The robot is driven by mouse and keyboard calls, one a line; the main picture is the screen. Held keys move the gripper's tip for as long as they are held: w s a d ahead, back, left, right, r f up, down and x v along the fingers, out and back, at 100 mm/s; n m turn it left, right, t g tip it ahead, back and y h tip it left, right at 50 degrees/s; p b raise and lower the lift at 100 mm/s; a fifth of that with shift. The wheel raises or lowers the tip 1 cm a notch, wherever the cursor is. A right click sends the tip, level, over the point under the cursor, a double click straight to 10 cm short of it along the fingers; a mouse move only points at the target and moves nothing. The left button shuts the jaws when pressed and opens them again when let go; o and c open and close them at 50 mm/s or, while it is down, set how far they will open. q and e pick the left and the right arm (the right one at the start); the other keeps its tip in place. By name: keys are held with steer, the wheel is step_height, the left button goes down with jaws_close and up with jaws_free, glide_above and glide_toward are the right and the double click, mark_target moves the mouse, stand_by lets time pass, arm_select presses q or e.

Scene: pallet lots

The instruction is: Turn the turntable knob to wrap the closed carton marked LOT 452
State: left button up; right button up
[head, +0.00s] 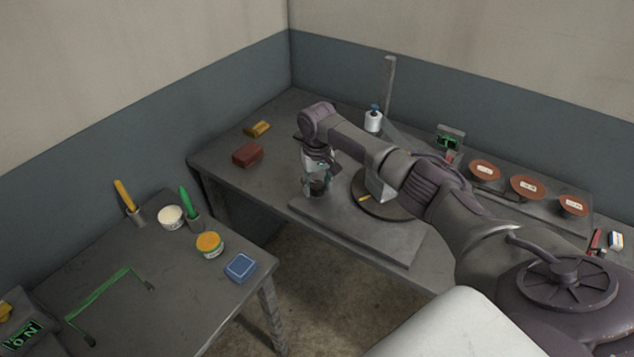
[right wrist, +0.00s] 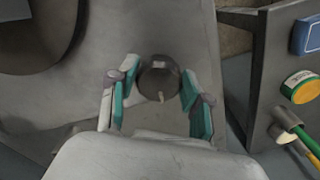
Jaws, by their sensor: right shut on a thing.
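My right gripper (head: 317,180) points down at the near left corner of the turntable base (head: 385,238). It is shut on the dark round knob (right wrist: 158,76), with a teal-padded finger on each side in the right wrist view. A pale mark shows on the knob. The round dark turntable (head: 388,213) stands beside it on the base. A pale grey carton (head: 379,189) sits on the turntable, partly hidden by my right arm. I cannot read a lot number on it. My left gripper is not in view.
A white roll (head: 373,122) stands by a grey post (head: 389,85) behind the turntable. A red-brown block (head: 248,155) and a yellow block (head: 257,129) lie at left. Several red-brown discs (head: 485,171) line the right. A separate table (head: 165,285) holds tubs and a blue box (head: 240,267).

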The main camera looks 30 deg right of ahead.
steer(key=n+p, duration=0.1)
steer(key=n, duration=0.3)
steer(key=shift+r+n+p, duration=0.1)
steer(key=shift+n+p, duration=0.2)
steer(key=n, duration=0.5)
steer(key=shift+d+p, duration=0.1)
steer(key=shift+p, duration=0.25)
steer(key=n, duration=0.6)
steer(key=shift+w+d+n, duration=0.1)
steer(key=shift+w+n, duration=0.05)
steer(key=shift+n, duration=0.25)
steer(key=n+b, duration=0.1)
steer(key=n, duration=0.4)
steer(key=shift+w+n, duration=0.1)
steer(key=shift+n, duration=0.2)
steer(key=o, duration=1.2)
steer(key=shift+c, duration=0.2)
